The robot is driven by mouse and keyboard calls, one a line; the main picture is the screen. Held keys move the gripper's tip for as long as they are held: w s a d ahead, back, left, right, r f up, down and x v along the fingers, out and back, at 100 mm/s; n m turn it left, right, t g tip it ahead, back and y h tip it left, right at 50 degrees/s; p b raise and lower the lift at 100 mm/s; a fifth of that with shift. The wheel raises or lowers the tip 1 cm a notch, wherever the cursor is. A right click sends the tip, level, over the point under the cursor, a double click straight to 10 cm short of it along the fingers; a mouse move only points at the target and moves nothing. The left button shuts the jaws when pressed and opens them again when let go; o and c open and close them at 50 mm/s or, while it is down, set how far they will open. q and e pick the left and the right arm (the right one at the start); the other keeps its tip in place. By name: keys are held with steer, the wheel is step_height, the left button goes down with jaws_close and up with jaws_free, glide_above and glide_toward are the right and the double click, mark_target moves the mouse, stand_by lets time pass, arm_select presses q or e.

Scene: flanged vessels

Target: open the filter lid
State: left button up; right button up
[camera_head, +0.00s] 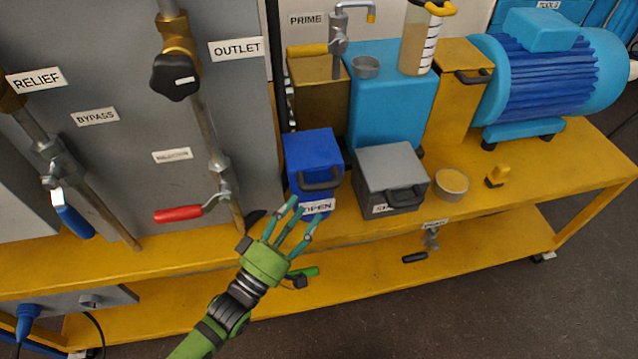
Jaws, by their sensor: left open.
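A blue box (312,150) with a black handle (321,180) on its front stands on the yellow bench. A tag reading OPEN (322,206) is below the handle, partly covered by a finger. A grey box (390,170) with its own black handle (405,196) stands to its right. No label reads filter, so I cannot tell which box has the filter lid. Both box tops look closed. My left gripper (303,214) is open and empty, its green fingers spread just below and in front of the blue box's handle, apparently not touching it. My right gripper is not in view.
A panel with pipes, a black knob (175,77) and a red lever (179,214) stands at left. Floor at lower right is clear.

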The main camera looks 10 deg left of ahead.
mark_target(315, 191)
arm_select(q)
steer(key=shift+d+r+h, duration=0.15)
steer(key=shift+r+h, duration=0.45)
steer(key=shift+r, duration=0.2)
steer(key=p+x, duration=0.1)
steer(key=x, duration=0.5)
steer(key=shift+w, duration=0.1)
jaws_close()
